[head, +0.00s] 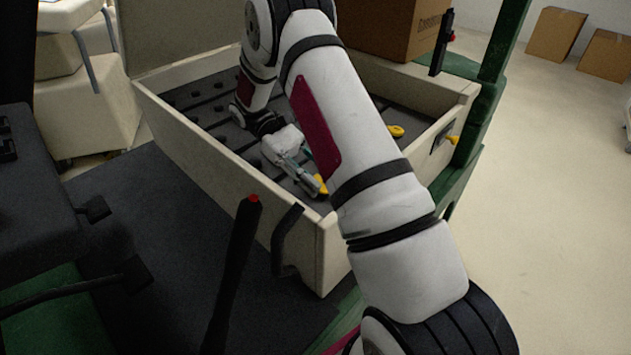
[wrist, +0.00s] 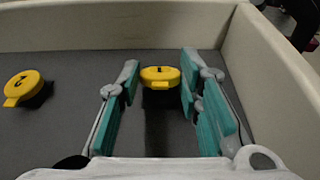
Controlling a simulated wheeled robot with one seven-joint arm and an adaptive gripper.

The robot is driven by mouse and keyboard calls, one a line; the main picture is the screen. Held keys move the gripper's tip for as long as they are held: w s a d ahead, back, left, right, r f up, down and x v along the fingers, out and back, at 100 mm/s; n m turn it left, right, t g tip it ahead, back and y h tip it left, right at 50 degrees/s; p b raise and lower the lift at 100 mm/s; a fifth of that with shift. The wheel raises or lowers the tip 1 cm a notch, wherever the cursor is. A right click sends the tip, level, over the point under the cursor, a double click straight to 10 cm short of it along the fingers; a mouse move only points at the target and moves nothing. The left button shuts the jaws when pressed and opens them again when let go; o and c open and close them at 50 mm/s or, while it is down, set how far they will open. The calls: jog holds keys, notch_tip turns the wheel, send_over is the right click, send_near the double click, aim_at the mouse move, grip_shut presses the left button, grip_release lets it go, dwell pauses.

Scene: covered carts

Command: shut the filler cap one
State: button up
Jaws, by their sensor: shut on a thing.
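My gripper (wrist: 160,82) has its teal-padded fingers on either side of a yellow cap (wrist: 160,76) and is shut on it, near the tray wall. In the head view my gripper (head: 312,184) reaches down into the tray, and the same yellow cap (head: 320,185) shows at its fingertips, partly hidden by my arm. A second yellow cap (wrist: 23,87) sits apart to the left in the wrist view and shows in the head view (head: 396,131) near the far right wall. Both have dark marks on top that I cannot read surely, so I cannot tell which is cap one.
The cream tray (head: 225,190) has raised walls around a dark floor with several dark pegs. A cardboard box (head: 395,30) stands at the back. A dark lever with a red tip (head: 240,255) stands in front. Open floor lies to the right.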

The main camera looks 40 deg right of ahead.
jog(key=shift+f+g+b, duration=0.25)
jog(key=shift+g+b, duration=0.1)
jog(key=shift+g, duration=0.05)
jog(key=o, duration=1.1)
jog(key=shift+r, duration=5)
